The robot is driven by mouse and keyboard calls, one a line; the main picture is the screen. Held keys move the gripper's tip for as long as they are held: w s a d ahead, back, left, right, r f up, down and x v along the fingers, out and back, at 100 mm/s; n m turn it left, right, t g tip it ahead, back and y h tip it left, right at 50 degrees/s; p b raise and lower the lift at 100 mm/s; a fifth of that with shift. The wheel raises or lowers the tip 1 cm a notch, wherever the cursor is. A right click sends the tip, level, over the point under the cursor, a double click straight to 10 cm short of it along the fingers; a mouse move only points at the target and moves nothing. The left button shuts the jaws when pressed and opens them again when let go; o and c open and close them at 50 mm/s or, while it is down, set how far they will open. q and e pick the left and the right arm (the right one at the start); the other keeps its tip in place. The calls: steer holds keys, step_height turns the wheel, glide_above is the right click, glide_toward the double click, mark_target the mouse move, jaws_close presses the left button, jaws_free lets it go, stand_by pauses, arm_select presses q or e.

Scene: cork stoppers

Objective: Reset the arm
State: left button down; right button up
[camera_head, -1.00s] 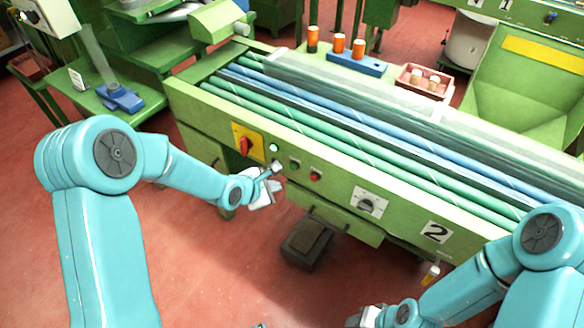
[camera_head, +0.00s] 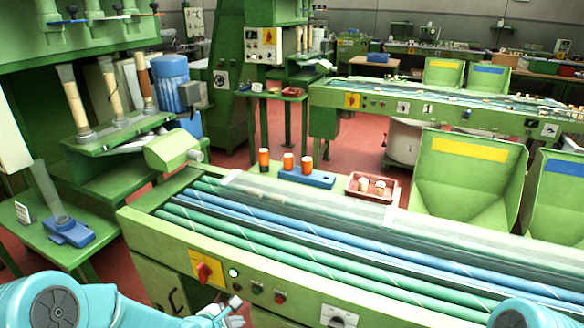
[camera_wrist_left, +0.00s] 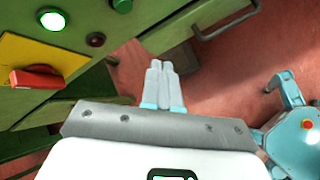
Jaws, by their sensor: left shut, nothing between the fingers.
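My left gripper (camera_head: 236,311) is at the bottom edge of the head view, in front of the green machine's control panel. In the left wrist view its two pale fingers (camera_wrist_left: 159,72) are together, with nothing between them. The lit button (camera_head: 233,272) is just above the gripper in the head view and glows green in the left wrist view (camera_wrist_left: 53,20). The red rotary switch (camera_head: 206,272) on its yellow plate is to the left; it also shows in the left wrist view (camera_wrist_left: 35,78). The fingers appear apart from the panel. My right gripper is out of view.
The green machine (camera_head: 150,226) carries long green and blue rollers. Behind it are a blue block (camera_head: 307,178) with orange-topped cylinders and a pink tray (camera_head: 360,194) holding corks. A side table (camera_head: 40,247) stands left. Red floor (camera_wrist_left: 220,65) shows below the drawer.

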arm_select(q)
steer(key=s+d+f+m+g, duration=0.1)
steer(key=s+f+m+g, duration=0.1)
steer(key=s+f+m, duration=0.2)
steer(key=s+d+f+m+g, duration=0.2)
steer(key=s+f+m+g, duration=0.1)
steer(key=s+m, duration=0.7)
steer(key=s+d+f+m+g, duration=0.2)
steer(key=s+f+m, duration=0.4)
steer(key=s, duration=0.5)
steer(key=shift+m+g, duration=0.3)
steer(key=shift+m, duration=0.4)
